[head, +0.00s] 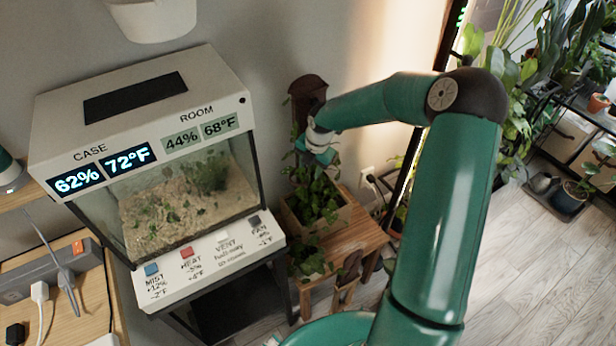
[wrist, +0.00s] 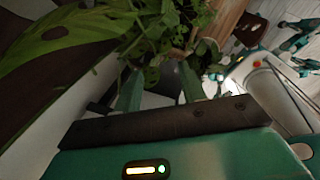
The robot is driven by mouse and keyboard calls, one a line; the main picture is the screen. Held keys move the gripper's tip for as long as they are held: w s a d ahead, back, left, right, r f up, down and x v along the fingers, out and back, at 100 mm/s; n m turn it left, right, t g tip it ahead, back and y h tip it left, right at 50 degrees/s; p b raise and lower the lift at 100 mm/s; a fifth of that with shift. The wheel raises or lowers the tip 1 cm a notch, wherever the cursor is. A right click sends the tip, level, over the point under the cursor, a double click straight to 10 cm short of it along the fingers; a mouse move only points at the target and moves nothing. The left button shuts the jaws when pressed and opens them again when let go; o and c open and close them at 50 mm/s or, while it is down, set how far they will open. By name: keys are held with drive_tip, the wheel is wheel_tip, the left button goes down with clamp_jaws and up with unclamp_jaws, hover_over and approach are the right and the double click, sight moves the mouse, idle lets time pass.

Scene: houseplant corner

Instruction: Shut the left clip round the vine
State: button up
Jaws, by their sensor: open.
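The vine (head: 316,197) is a leafy green plant in a wooden planter box (head: 345,214) on a small wooden table. In the wrist view its leaves (wrist: 195,18) hang close at the top, around and beyond my fingertips. My gripper (wrist: 160,75) is open, with its two green fingers apart and a dark grey shape between them. In the head view the gripper end is at the top of the vine, partly lost among leaves and behind my arm. I cannot make out the left clip in either view.
A glass case with a white lid (head: 150,100) and labelled buttons stands left of the planter. A brown wooden box (head: 307,96) is on the wall behind the vine. A wall outlet (head: 368,173) with a plug is to the right. Wooden floor (head: 545,240) lies clear further right.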

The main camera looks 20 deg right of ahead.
wheel_tip(320, 180, up, 7)
drive_tip(key=s, duration=0.1)
drive_tip(key=shift+d, duration=0.35)
drive_tip(key=shift+f, duration=0.1)
drive_tip(key=shift+c, duration=0.4)
